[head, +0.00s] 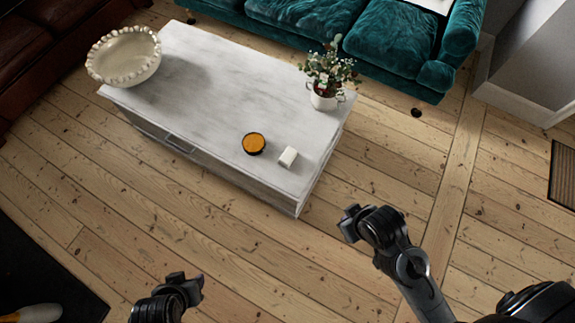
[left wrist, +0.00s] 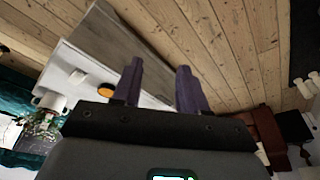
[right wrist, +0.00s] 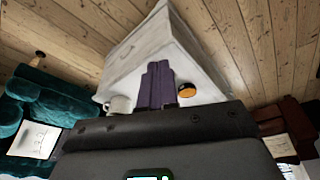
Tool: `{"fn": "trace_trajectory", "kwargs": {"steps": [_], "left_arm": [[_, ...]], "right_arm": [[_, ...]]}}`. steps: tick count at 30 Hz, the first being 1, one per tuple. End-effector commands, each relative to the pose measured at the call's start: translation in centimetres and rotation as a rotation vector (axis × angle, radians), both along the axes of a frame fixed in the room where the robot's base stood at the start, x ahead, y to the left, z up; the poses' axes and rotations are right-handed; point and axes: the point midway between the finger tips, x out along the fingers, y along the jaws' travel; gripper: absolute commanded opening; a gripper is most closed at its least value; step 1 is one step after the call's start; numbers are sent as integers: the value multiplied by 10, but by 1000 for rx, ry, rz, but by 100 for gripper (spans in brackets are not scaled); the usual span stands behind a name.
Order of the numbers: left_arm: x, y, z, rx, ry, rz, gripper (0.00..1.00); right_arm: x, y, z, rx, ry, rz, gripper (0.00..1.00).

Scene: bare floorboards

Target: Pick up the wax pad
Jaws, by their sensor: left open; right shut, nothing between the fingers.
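A round orange pad in a dark rim (head: 253,143), which looks like the wax pad, lies on the marble-topped table near its front right part. It also shows in the left wrist view (left wrist: 107,90) and the right wrist view (right wrist: 187,90). A small white block (head: 288,156) lies just right of it. My left gripper (head: 190,284) is open and empty, over the floor in front of the table; its spread fingers show in the left wrist view (left wrist: 160,68). My right gripper (head: 347,222) is shut and empty, right of the table's front corner; its fingers meet in the right wrist view (right wrist: 158,66).
A white beaded bowl (head: 124,57) stands at the table's left end. A potted flowering plant (head: 325,88) stands at its back right corner. A teal sofa (head: 385,42) is behind the table (head: 200,85). Bare floorboards (head: 240,260) lie in front.

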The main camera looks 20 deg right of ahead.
Motion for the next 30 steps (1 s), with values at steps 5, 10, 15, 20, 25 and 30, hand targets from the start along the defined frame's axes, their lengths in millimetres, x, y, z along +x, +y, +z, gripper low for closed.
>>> {"fn": "trace_trajectory", "kwargs": {"steps": [5,10,15,20,25,30], "left_arm": [[20,0,12,1,-53,-1,43],[21,2,13,7,-55,-5,43],[12,3,7,13,-31,-8,43],[12,3,7,13,-31,-9,43],[13,3,8,12,-34,-8,43],[14,2,8,7,-36,-5,43]], "right_arm": [[15,-1,9,-2,-40,-3,0],[19,-2,11,-2,-49,-3,0],[12,-2,7,-3,-32,-2,5],[10,-2,6,-6,-26,1,29],[10,-3,6,-9,-27,3,55],[11,-3,6,-9,-29,3,81]]}}
